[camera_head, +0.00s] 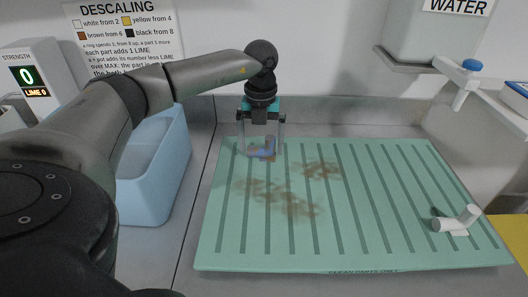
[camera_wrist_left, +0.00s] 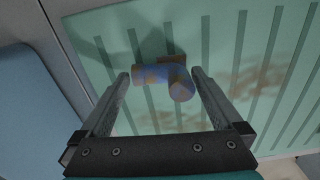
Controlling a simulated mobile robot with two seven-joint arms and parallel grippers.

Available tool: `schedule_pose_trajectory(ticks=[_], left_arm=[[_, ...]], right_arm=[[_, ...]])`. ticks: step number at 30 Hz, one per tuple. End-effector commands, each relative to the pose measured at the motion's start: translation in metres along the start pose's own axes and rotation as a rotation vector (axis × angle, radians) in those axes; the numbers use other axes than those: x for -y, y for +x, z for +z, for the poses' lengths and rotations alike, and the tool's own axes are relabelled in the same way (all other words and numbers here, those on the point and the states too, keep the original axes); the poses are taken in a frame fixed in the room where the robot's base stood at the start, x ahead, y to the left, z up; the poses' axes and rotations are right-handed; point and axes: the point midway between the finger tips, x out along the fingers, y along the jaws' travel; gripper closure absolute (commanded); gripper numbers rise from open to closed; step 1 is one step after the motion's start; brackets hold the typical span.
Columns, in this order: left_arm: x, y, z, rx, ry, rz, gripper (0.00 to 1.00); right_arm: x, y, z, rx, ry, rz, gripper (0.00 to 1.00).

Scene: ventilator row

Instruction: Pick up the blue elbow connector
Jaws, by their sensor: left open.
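The blue elbow connector (camera_head: 264,152) lies on the green ribbed mat (camera_head: 370,255), near its back left corner. In the left wrist view the blue elbow connector (camera_wrist_left: 158,76) has brownish patches on it. My left gripper (camera_head: 262,152) points down over the connector. In the left wrist view its two fingers (camera_wrist_left: 160,76) are open, one on each side of the connector, with gaps between. I cannot tell the exact fingertip height above the mat. My right gripper is not in view.
A white elbow piece (camera_head: 456,222) lies at the mat's right side. Brown stains (camera_head: 285,200) mark the mat. A light blue bin (camera_head: 158,165) stands left of the mat. A water tank (camera_head: 430,40) with a blue-topped tap (camera_head: 465,80) is at the back right.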

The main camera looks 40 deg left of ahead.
Motion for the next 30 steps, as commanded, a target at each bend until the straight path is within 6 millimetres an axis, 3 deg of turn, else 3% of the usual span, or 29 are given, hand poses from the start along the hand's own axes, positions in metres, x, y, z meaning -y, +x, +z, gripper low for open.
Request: schedule_pose_trajectory(ticks=[3, 10, 27, 30], left_arm=[[0.0003, 0.0086, -0.0002, 0.0, 0.001, 0.0, 0.0], [0.0005, 0.0085, -0.0001, 0.0, 0.001, -0.001, 0.01], [0.0007, 0.0081, 0.0, 0.0, 0.001, -0.001, 0.65], [0.0007, 0.008, 0.0, 0.0, 0.001, -0.001, 0.65]], right_arm=[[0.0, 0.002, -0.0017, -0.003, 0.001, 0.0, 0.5], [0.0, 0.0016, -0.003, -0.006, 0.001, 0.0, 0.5], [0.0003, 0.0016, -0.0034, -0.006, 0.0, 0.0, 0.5], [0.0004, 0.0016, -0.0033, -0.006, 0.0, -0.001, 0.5]])
